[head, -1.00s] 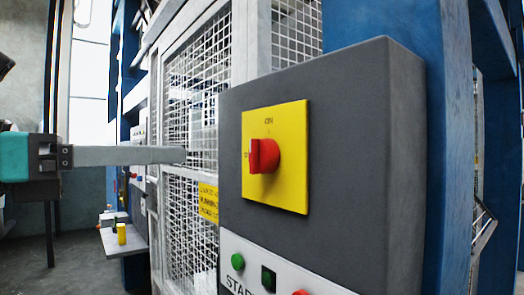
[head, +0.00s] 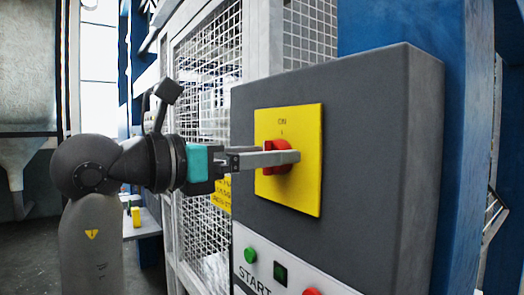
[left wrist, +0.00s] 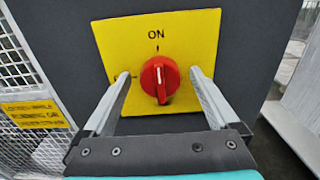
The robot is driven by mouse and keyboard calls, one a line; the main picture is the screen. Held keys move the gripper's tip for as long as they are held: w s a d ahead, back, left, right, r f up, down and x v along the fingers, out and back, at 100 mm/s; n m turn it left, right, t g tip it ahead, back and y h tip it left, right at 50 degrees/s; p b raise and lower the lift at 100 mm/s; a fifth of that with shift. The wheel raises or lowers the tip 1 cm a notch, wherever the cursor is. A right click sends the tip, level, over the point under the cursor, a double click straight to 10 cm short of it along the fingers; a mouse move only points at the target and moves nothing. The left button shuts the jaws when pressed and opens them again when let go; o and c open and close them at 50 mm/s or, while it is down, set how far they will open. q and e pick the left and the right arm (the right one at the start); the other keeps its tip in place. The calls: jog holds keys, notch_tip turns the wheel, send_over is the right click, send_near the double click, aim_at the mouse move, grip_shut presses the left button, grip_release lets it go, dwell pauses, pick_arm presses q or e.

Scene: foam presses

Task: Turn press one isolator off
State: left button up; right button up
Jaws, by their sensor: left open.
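The press isolator is a red rotary knob (head: 282,169) on a yellow plate (head: 304,190), set in a dark grey control box (head: 375,160). In the left wrist view the knob (left wrist: 160,80) has a white line pointing up at the ON mark. My left gripper (head: 284,156) reaches in from the left in front of the plate. Its jaws are open, with one finger on each side of the knob and a gap visible on both sides. In the head view a finger hides the knob's middle. My right gripper is not in view.
Below the isolator is a white START panel with a green button (head: 250,254), a dark square button (head: 281,273) and a red button (head: 312,292). A mesh guard (head: 207,90) with a yellow warning sign stands to the left. A blue post (head: 470,110) stands at the right.

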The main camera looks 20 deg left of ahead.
pick_arm(q)
jog(key=c, duration=1.4)
jog(key=shift+o, duration=0.2)
jog(key=shift+n, duration=0.3)
jog(key=shift+w+a+f+n+p, duration=0.15)
jog(key=shift+n+p, duration=1.5)
jog(key=shift+n, duration=2.65)
jog(key=shift+a+n+p, duration=0.1)
jog(key=shift+n+p, duration=1.5)
jog(key=shift+n, duration=2.7)
jog(key=shift+f, duration=0.1)
